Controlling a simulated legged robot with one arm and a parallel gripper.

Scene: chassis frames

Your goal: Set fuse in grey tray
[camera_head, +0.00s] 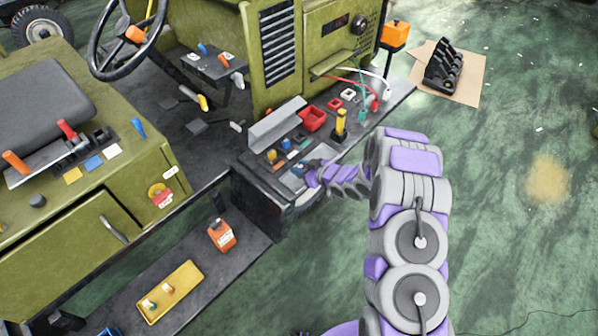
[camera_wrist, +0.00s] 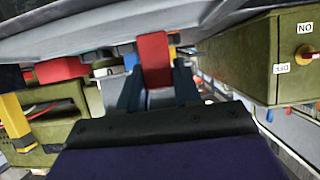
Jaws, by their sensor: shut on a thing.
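My gripper (camera_head: 304,172) is low over the front end of the dark bench (camera_head: 384,112). In the wrist view my gripper (camera_wrist: 157,80) has its blue-grey fingers on either side of a red block (camera_wrist: 154,56), which looks like the fuse. The block is held between the fingers; in the head view my gripper hides it. A long light-grey open piece (camera_head: 276,124) lies on the bench behind my gripper; I cannot tell for sure that it is the grey tray. Small coloured blocks (camera_head: 272,156) lie between it and my gripper.
A red bin (camera_head: 313,117), a yellow-handled tool (camera_head: 341,124) and coloured cables (camera_head: 368,98) are farther along the bench. A yellow tray (camera_head: 170,292) and an orange container (camera_head: 221,236) are on the lower step.

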